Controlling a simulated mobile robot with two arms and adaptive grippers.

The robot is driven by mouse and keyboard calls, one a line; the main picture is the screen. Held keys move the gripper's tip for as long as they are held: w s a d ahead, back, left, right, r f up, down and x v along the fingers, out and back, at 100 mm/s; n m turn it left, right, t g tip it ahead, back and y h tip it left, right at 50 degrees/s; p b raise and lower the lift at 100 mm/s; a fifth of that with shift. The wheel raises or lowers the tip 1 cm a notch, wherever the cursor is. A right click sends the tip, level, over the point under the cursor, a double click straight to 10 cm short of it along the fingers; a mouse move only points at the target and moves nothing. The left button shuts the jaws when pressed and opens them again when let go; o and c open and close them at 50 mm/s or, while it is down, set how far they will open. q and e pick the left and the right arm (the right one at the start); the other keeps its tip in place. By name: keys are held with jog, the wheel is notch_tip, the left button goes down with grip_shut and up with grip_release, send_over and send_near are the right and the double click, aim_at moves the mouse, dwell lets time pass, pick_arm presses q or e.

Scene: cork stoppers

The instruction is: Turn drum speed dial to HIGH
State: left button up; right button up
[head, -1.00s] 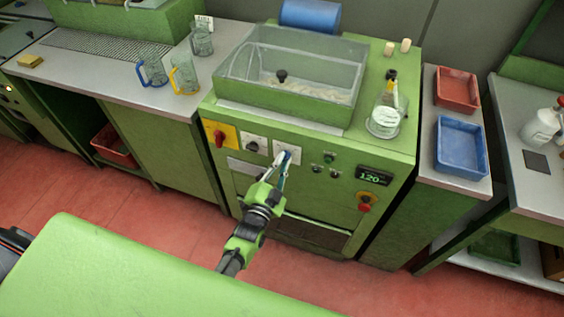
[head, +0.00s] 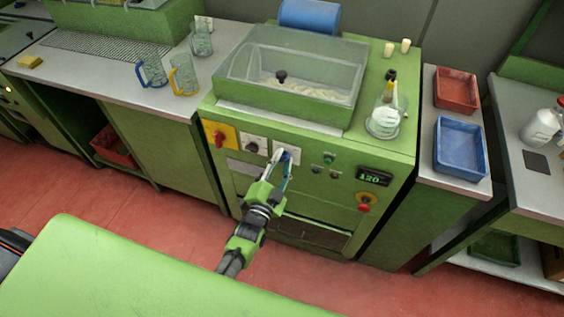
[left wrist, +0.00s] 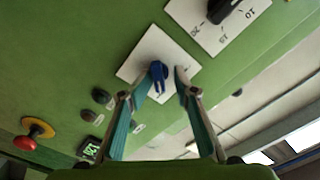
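A blue dial (head: 287,154) sits on a white plate on the front of the green machine (head: 235,178). In the left wrist view the blue dial (left wrist: 158,75) shows close up between my fingertips; its plate's markings cannot be read. My left gripper (head: 283,161) reaches up to it from the front. In the left wrist view my left gripper (left wrist: 166,76) has its fingers apart, one on each side of the dial, with a gap visible on the right; contact on the left cannot be told. My right gripper is not in view.
A black dial (head: 254,145) on a numbered plate and a red switch (head: 219,138) are left of the blue dial. Small buttons (head: 329,158), a display reading 120 (head: 373,177) and a red-and-yellow stop button (head: 364,203) are right. A clear-covered bin (head: 300,70) tops the machine.

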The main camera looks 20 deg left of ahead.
pick_arm(q)
jog(key=s, duration=1.2)
jog(key=shift+a, duration=0.2)
jog(key=s+f+n+g, duration=0.1)
jog(key=s+f+g, duration=0.3)
jog(key=f, duration=0.5)
jog(key=s+f+n+g, duration=0.1)
jog(key=s+f+g, duration=0.1)
jog(key=s+f, duration=0.6)
jog(key=s+f+n+g, duration=0.2)
jog(key=s+f+g, duration=0.15)
jog(key=f, duration=0.75)
jog(key=s+a+f+n+g, duration=0.1)
jog(key=s+a+f+g, duration=0.1)
jog(key=s, duration=0.5)
jog(key=s+a+f+n+g, duration=0.1)
jog(key=s+a+f+g, duration=0.1)
jog(key=s+f, duration=0.3)
jog(key=s+a+f+n+g, duration=0.1)
jog(key=s+f+g, duration=0.2)
jog(key=s, duration=0.8)
jog(key=shift+s+a+f+y, duration=0.15)
jog(key=shift+a+f+y, duration=0.2)
jog(key=shift+f, duration=0.4)
